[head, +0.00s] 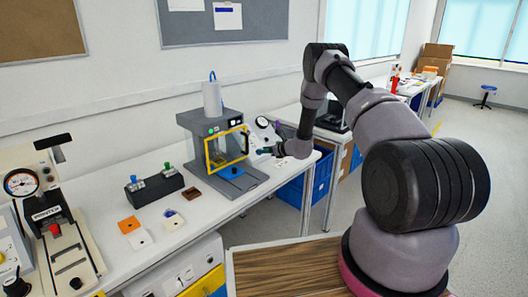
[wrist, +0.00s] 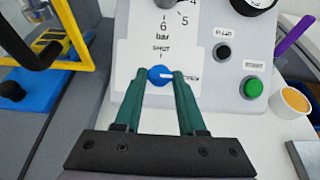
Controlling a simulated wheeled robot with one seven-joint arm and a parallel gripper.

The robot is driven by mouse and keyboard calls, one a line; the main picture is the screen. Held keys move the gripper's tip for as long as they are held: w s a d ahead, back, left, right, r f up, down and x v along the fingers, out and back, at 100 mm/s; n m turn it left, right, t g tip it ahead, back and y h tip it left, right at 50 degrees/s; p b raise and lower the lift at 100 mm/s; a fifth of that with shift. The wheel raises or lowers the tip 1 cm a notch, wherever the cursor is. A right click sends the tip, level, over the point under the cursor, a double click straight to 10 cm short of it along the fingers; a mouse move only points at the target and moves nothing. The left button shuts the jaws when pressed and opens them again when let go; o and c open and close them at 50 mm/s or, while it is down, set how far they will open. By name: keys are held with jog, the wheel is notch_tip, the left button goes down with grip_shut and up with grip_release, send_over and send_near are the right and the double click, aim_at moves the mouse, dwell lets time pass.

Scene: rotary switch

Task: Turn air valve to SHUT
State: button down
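The air valve is a small round blue knob (wrist: 160,75) on a white label plate in the wrist view. SHUT is printed above it and a small word, partly covered by a finger, is to its right. The knob's white pointer line points right, toward that word. My gripper (wrist: 160,77) has its two green fingers on the left and right sides of the knob, with no clear gap seen, so it looks shut on it. In the head view my gripper (head: 265,151) reaches the sloped panel (head: 262,130) beside the grey press; the knob is hidden there.
The grey press with its yellow guard frame (head: 226,149) stands close left of my gripper. The panel also carries a black button (wrist: 223,51), a green button (wrist: 253,88) and a gauge. A yellow cup (wrist: 290,101) and a purple pen-like object (wrist: 294,35) are at the right.

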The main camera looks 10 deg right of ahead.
jog(key=shift+n, duration=0.3)
jog(key=n, duration=0.1)
jog(key=n+g+y, duration=0.1)
jog(key=n, duration=0.2)
jog(key=shift+w+d+y, duration=0.2)
jog(key=shift+d+y, duration=0.05)
jog(key=shift+y, duration=0.05)
jog(key=n+g, duration=0.1)
jog(key=n, duration=0.1)
jog(key=n+g+y, duration=0.1)
jog(key=n, duration=0.2)
jog(key=shift+w+d+r+g, duration=0.1)
jog(key=shift+w+r+g, duration=0.05)
jog(key=shift+g, duration=0.25)
jog(key=n+g, duration=0.1)
jog(key=n, duration=0.1)
jog(key=n+g, duration=0.1)
jog(key=n, duration=0.3)
jog(key=shift+w+r+g, duration=0.1)
jog(key=shift+w+g, duration=0.15)
jog(key=shift+g, duration=0.15)
jog(key=shift+w+r+n+g+h, duration=0.1)
jog(key=shift+n+g+h, duration=0.3)
jog(key=shift+n, duration=0.65)
jog(key=shift+n+g+h, duration=0.2)
jog(key=shift+n+g, duration=0.3)
jog(key=shift+n, duration=0.55)
jog(key=shift+c, duration=2.4)
grip_release()
